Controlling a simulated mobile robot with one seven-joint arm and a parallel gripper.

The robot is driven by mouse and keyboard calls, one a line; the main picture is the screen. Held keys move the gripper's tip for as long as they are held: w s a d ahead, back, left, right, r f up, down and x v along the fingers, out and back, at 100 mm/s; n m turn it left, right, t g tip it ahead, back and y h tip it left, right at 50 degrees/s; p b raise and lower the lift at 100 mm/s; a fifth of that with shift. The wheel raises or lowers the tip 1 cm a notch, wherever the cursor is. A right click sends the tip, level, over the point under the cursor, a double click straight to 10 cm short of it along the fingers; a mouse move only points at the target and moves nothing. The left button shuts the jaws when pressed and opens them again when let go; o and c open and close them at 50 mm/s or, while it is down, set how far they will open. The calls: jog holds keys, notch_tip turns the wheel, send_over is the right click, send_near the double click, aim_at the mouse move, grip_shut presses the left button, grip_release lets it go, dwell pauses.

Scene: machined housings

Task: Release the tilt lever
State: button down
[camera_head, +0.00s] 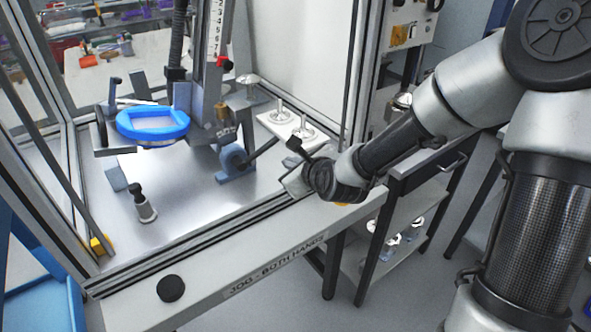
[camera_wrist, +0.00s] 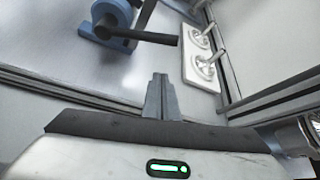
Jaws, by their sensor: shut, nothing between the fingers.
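A dark rod, which appears to be the tilt lever (camera_head: 264,150), sticks out to the upper right from a blue-grey round hub (camera_head: 233,158) on the fixture inside the enclosure. In the wrist view the lever (camera_wrist: 145,36) runs right from the hub (camera_wrist: 108,18), and its free end is beyond my fingertips. My gripper (camera_head: 291,183) is at the enclosure's front right, below and right of the lever. Its fingers (camera_wrist: 160,78) are shut together and empty, apart from the lever.
A white plate with two metal toggle clamps (camera_head: 290,124) is right of the lever; it also shows in the wrist view (camera_wrist: 201,62). A blue ring part (camera_head: 152,136) sits left. A small dark-topped post (camera_head: 145,205) stands on the metal floor. The front sill (camera_head: 225,262) is below.

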aim_at(257, 151)
jog(key=x, duration=0.4)
jog(key=shift+f+b, duration=0.15)
jog(key=shift+b, duration=0.2)
jog(key=r, duration=0.1)
jog(key=a+r, duration=0.1)
jog(key=shift+r+p, duration=0.3)
jog(key=shift+r, duration=0.05)
jog(key=shift+a+r, duration=0.3)
jog(key=shift+r, duration=0.35)
jog(key=shift+w, duration=0.1)
